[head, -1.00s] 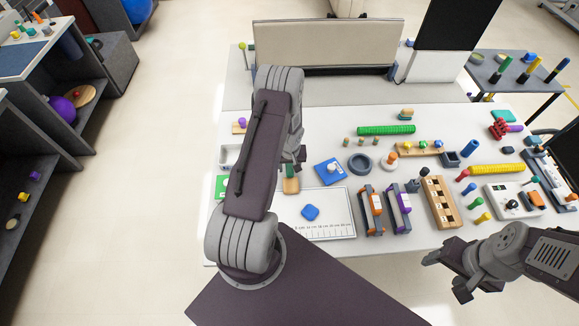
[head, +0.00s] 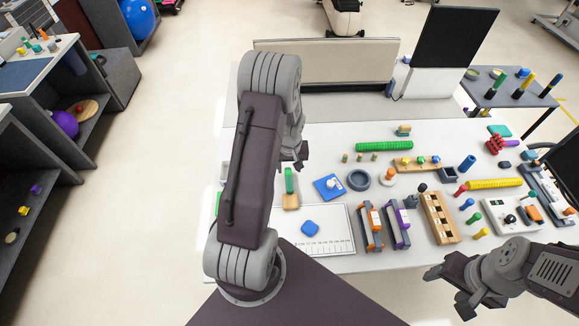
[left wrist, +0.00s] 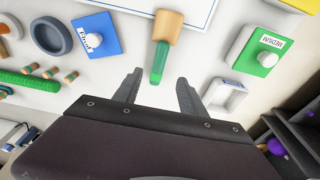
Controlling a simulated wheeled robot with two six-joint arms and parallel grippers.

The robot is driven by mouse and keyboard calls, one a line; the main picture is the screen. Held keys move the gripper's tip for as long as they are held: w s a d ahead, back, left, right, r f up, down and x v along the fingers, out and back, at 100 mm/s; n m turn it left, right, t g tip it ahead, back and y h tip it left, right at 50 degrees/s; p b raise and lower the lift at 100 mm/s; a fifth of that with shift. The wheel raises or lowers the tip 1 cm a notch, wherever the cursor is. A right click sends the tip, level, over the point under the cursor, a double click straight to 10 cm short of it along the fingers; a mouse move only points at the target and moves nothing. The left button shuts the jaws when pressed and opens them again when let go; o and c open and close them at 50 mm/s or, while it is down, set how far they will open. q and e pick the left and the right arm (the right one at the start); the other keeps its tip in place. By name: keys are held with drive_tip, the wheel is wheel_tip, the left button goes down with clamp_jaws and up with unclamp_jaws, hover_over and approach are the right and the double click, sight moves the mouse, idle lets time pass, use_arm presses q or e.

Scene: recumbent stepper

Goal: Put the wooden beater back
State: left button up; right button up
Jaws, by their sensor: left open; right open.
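The wooden beater has a light wooden head (head: 291,202) and a green handle (head: 289,180). It lies on the white table at the upper edge of the ruled white board. In the left wrist view the beater (left wrist: 167,28) has its green handle pointing toward my left gripper (left wrist: 160,78). The two fingers are apart, one on each side of the handle's line, with nothing held between them. In the head view my left gripper (head: 302,155) is partly hidden by my arm. My right gripper (head: 443,290) is open and empty beyond the table's front edge.
The ruled board (head: 335,240) carries a blue piece (head: 310,227). A blue block (head: 328,187) and a dark ring (head: 359,178) lie to the beater's right.

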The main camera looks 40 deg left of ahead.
use_arm(q)
drive_tip(key=s+d+r+m, duration=0.4)
drive_tip(key=s+d+r, duration=0.1)
drive_tip(key=d, duration=0.3)
drive_tip(key=s+d+r+m+h, duration=0.1)
drive_tip(key=s+d+r+m, duration=0.2)
drive_tip(key=s+d+r, duration=0.3)
drive_tip(key=s+d, duration=0.1)
drive_tip(key=d, duration=0.1)
drive_tip(key=shift+d+m+b, duration=0.3)
drive_tip(key=shift+d+m, duration=0.05)
drive_tip(key=shift+m, duration=0.05)
drive_tip(key=shift+f, duration=0.1)
